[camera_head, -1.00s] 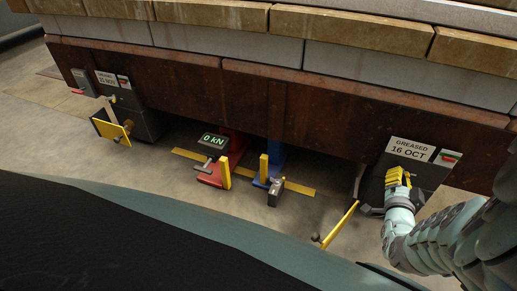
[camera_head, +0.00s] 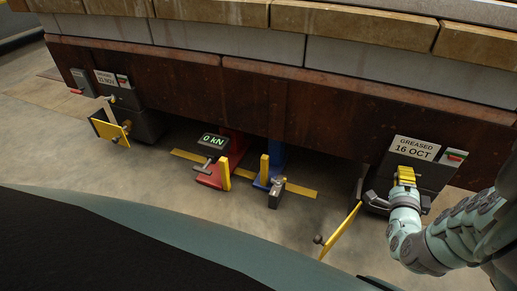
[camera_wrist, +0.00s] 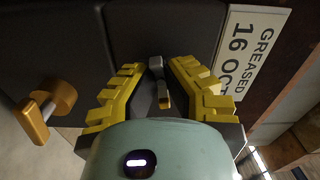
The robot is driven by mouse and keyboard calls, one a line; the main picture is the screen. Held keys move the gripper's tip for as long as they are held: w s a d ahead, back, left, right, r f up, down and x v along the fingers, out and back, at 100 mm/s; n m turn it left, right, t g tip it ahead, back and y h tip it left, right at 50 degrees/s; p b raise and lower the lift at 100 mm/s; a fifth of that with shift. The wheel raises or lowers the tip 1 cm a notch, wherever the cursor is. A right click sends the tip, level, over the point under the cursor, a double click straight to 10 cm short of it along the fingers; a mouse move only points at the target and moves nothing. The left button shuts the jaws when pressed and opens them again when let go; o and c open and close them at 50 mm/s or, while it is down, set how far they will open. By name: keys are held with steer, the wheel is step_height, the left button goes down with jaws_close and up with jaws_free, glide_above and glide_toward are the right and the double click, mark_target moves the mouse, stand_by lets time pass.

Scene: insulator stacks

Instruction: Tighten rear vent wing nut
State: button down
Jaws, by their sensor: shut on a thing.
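My gripper (camera_head: 406,174) is at the front of the dark box (camera_head: 436,174) under the plate marked GREASED 16 OCT (camera_head: 413,149). In the wrist view its yellow ridged fingers (camera_wrist: 160,90) are closed in on a small grey and brass piece, which looks like the wing nut (camera_wrist: 164,102). Most of that piece is hidden between the fingers, and its turn angle is hard to tell. In the head view my fingers hide it. A second brass T-shaped knob (camera_wrist: 52,108) stands free at the left of the wrist view.
A red-green indicator (camera_head: 454,156) sits beside the plate. A red jack (camera_head: 214,174) with a 0 kN display, a blue jack (camera_head: 270,170) and a second dark box (camera_head: 143,122) stand further left under the rusty beam.

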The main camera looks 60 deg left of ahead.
steer(key=shift+d+f+m, duration=0.1)
steer(key=shift+f+m, duration=0.05)
steer(key=shift+m, duration=0.75)
steer(key=c, duration=1)
jaws_free()
steer(key=shift+c, duration=0.2)
steer(key=v, duration=0.7)
